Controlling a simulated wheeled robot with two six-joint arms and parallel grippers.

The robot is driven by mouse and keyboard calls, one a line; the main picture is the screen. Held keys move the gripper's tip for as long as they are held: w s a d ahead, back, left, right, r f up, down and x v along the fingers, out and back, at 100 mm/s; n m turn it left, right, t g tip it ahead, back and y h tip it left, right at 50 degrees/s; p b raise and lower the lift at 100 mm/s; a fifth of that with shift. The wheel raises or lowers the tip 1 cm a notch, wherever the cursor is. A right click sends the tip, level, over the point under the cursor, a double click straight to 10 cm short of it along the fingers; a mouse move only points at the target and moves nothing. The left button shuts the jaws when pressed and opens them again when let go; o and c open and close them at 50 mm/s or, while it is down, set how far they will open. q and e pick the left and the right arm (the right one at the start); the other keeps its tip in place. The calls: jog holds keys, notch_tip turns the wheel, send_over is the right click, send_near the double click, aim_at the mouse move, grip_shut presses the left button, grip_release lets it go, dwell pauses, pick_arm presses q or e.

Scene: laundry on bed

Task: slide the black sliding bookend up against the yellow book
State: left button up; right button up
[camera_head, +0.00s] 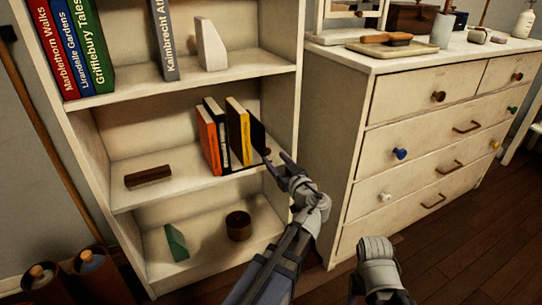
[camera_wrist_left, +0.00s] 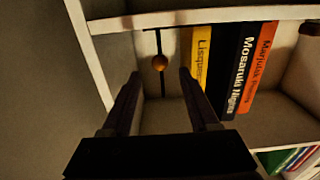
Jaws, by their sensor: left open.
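The black sliding bookend (camera_head: 256,132) stands on the middle shelf, to the right of the yellow book (camera_head: 238,133). In the left wrist view the bookend (camera_wrist_left: 162,85) appears edge-on, as a thin dark upright with a round orange-brown knob (camera_wrist_left: 159,62). A gap separates it from the yellow book (camera_wrist_left: 200,62). My left gripper (camera_head: 277,160) is at the shelf's front right, open and empty. In the left wrist view its fingers (camera_wrist_left: 160,80) are spread on either side of the bookend's line, with the knob beyond them.
A black book (camera_head: 218,132) and an orange book (camera_head: 207,138) stand left of the yellow one. A dark brown block (camera_head: 148,177) lies farther left on that shelf. The bookcase's right side wall is close to my left gripper. A dresser (camera_head: 420,120) stands right.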

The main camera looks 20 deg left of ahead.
aim_at(268, 152)
pick_arm(q)
jog(key=shift+x, duration=1.85)
jog(key=shift+c, duration=0.2)
grip_shut()
